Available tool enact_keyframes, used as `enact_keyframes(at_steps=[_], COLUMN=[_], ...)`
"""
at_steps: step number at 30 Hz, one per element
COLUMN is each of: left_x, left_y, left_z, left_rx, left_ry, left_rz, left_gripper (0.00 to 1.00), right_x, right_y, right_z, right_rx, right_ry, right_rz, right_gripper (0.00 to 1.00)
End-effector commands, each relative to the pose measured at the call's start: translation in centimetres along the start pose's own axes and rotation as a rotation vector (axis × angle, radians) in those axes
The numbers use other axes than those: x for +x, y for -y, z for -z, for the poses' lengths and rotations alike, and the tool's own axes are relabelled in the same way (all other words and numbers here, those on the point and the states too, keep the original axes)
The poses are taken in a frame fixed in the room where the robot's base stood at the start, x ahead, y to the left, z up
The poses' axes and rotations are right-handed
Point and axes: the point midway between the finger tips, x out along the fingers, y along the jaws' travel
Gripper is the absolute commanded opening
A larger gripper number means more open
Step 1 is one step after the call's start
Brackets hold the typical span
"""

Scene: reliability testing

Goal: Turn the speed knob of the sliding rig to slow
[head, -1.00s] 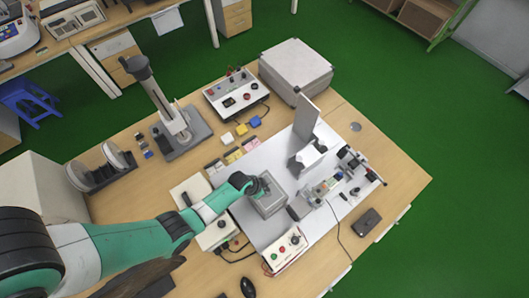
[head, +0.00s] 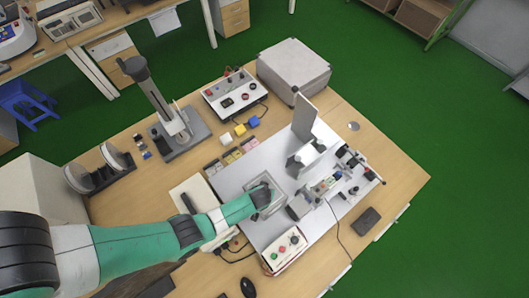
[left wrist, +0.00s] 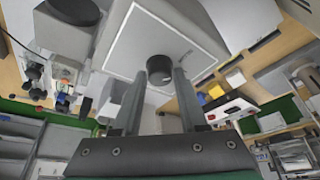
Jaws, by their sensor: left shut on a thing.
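The sliding rig stands on a white board, with a grey box (head: 277,207) at its left and a track of small parts (head: 328,185) to the right. In the left wrist view, the box's pale square face (left wrist: 205,45) carries a round dark speed knob (left wrist: 160,68) and small lettering that I cannot read. My left gripper (head: 264,194) is over the box. In the left wrist view its two fingers (left wrist: 160,76) are at either side of the knob, shut on it. The knob's setting cannot be read. My right gripper is not in view.
A control box with coloured buttons (head: 284,249) stands in front of the rig. An upright grey plate (head: 304,118) rises behind it. A meter box (head: 236,94), a large grey box (head: 294,70) and a column stand (head: 176,124) are farther back. A dark block (head: 367,221) lies at right.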

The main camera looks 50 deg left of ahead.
Motion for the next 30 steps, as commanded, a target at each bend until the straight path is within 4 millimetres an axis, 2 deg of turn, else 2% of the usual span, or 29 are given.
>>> enact_keyframes(at_steps=[9,22,23,27,30], left_x=[0.03,0.09,0.09,0.07,0.06], left_y=[-0.05,0.00,0.00,-0.01,-0.03], left_z=[-0.04,-0.10,-0.11,-0.09,-0.07], left_rx=[-0.086,-0.097,-0.097,-0.096,-0.096], left_ry=[0.001,0.002,0.002,0.002,0.002], left_rz=[0.035,0.039,0.039,0.039,0.039], left_gripper=[0.00,0.00,0.45,0.71,0.72], right_x=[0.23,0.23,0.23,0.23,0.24], right_y=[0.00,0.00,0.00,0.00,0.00], right_z=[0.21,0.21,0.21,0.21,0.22], right_rx=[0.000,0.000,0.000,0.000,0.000], right_ry=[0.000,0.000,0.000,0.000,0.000], right_rz=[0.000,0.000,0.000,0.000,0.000], right_gripper=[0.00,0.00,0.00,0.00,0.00])
